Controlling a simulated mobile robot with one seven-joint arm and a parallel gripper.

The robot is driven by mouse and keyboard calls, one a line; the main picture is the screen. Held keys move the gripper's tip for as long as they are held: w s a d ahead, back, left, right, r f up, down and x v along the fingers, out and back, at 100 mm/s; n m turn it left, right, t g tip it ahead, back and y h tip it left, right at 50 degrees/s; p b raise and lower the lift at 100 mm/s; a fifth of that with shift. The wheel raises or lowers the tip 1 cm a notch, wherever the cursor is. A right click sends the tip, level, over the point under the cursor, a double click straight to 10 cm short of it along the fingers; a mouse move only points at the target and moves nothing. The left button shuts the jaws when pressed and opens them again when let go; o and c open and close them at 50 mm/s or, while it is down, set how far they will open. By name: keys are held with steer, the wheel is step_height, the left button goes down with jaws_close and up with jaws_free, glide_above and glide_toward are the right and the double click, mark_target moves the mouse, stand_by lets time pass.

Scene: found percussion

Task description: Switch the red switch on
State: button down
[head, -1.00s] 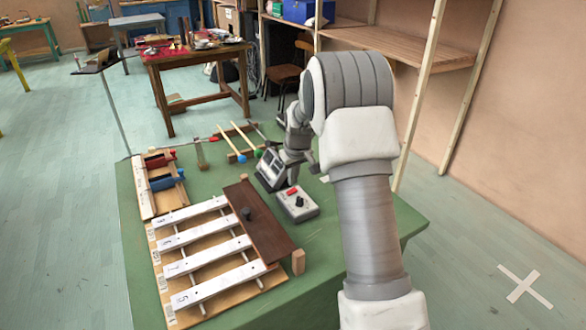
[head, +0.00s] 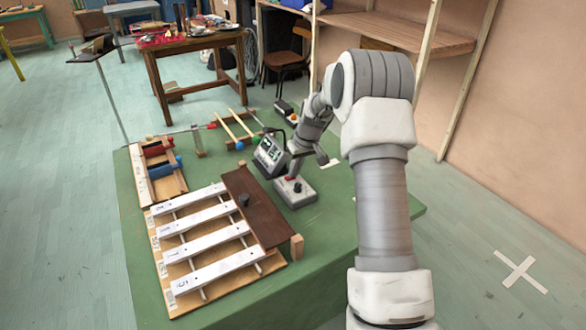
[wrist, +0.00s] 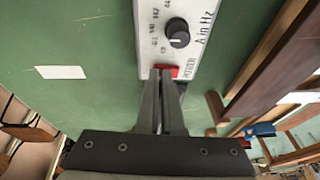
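A small light-grey box (head: 297,194) with a black knob (wrist: 178,33) and a red switch (wrist: 167,71) stands on the green table. In the wrist view the switch sits at the box's edge beside the word "POWER". My gripper (wrist: 163,95) has its two fingers close together with nothing between them. The fingertips point at the switch and overlap its lower edge in the wrist view; I cannot tell if they touch it. In the head view my gripper (head: 291,172) is right at the switch end of the box and partly hides the switch.
A grey meter-like device (head: 269,156) stands just left of my gripper. A xylophone with white bars (head: 212,236) and a dark brown board (head: 255,209) lie nearer on the green table (head: 330,235). A white card (wrist: 60,72) lies flat nearby.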

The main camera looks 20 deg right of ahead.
steer(key=shift+s+a+f, duration=0.2)
steer(key=shift+a+f, duration=0.05)
steer(key=shift+f, duration=0.1)
steer(key=shift+s+a, duration=0.2)
steer(key=shift+a, duration=0.65)
steer(key=shift+r, duration=0.35)
steer(key=r+p, duration=0.2)
steer(key=r, duration=0.1)
steer(key=r+p, duration=0.1)
steer(key=r, duration=0.1)
steer(key=shift+w+d, duration=0.2)
steer(key=shift+d, duration=0.15)
steer(key=d+v, duration=0.1)
steer(key=v, duration=0.8)
steer(key=shift+d+p, duration=0.25)
steer(key=shift+p, duration=0.05)
steer(key=shift+w, duration=0.1)
